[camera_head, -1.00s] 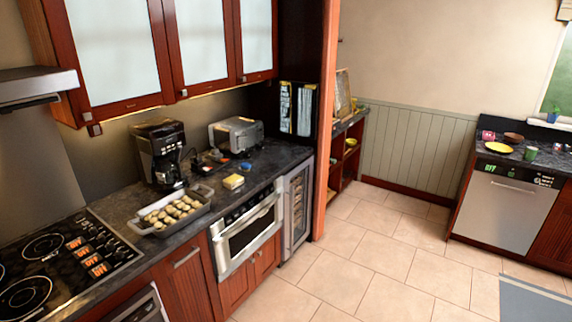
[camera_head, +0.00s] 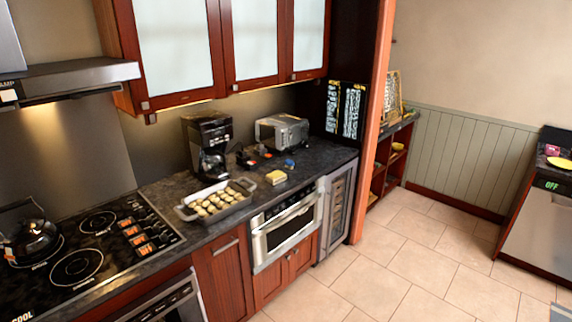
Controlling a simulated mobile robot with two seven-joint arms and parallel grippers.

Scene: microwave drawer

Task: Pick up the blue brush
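A small blue object (camera_head: 289,164), perhaps the blue brush, lies on the dark countertop (camera_head: 318,158) in front of the toaster oven. It is too small to make out its shape clearly. A yellow sponge-like block (camera_head: 276,177) lies nearer the counter's front edge, to its left. Neither of my grippers shows in the head view.
A coffee maker (camera_head: 207,146), a toaster oven (camera_head: 282,131) and a baking tray of food (camera_head: 238,202) stand on the counter. A cooktop (camera_head: 75,265) with a kettle (camera_head: 29,238) is at left. The tiled floor (camera_head: 375,262) is clear.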

